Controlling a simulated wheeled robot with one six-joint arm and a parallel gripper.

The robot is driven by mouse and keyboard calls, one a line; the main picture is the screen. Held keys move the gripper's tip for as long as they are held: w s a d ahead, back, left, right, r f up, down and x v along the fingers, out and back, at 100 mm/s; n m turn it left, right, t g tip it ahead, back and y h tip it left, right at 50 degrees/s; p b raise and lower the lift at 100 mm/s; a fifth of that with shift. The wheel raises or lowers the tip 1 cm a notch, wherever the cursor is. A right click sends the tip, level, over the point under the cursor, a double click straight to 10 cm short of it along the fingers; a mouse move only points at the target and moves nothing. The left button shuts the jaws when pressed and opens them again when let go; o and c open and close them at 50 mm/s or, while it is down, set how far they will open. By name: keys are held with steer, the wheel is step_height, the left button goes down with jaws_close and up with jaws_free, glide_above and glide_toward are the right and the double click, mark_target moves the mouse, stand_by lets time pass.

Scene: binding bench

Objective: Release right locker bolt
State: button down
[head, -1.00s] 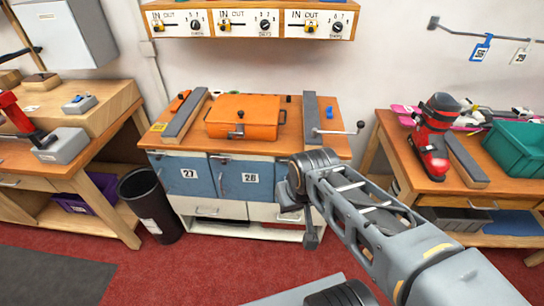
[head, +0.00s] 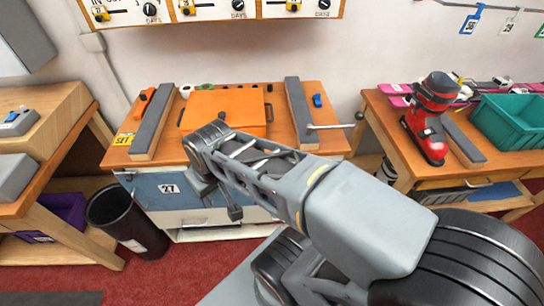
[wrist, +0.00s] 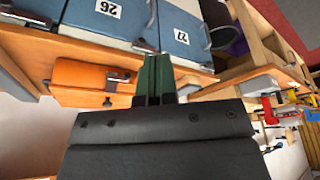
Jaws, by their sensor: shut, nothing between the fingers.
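The fingers are hidden behind my arm in the head view.
An orange case (head: 230,105) lies on the cabinet top between two grey-topped rails. A crank handle (head: 335,126) sticks out at the right. A black bin (head: 125,220) stands left of the cabinet. The right table holds a red boot (head: 428,120) and green bin (head: 510,122).

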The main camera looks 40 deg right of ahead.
steer(key=w+d+f+n+g+b, duration=0.1)
steer(key=w+d+f+n+g, duration=0.1)
steer(key=d, duration=0.5)
steer(key=w+d+f+n+g+h+b, duration=0.1)
steer(key=d+n, duration=0.3)
steer(key=d, duration=0.4)
steer(key=w+d+f+n+g+h+b, duration=0.1)
steer(key=w+d+f+n+g+b, duration=0.1)
steer(key=d, duration=0.5)
step_height(320, 180, down, 2)
steer(key=shift+w+d+f+n+g, duration=0.1)
steer(key=shift+w+d+n+g, duration=0.3)
steer(key=shift+n, duration=0.6)
steer(key=shift+w, duration=0.1)
steer(key=s+d+f, duration=0.4)
steer(key=d+f, duration=0.1)
steer(key=f, duration=0.5)
steer(key=shift+f+b, duration=0.25)
steer(key=shift+b, duration=0.2)
steer(key=shift+s, duration=0.1)
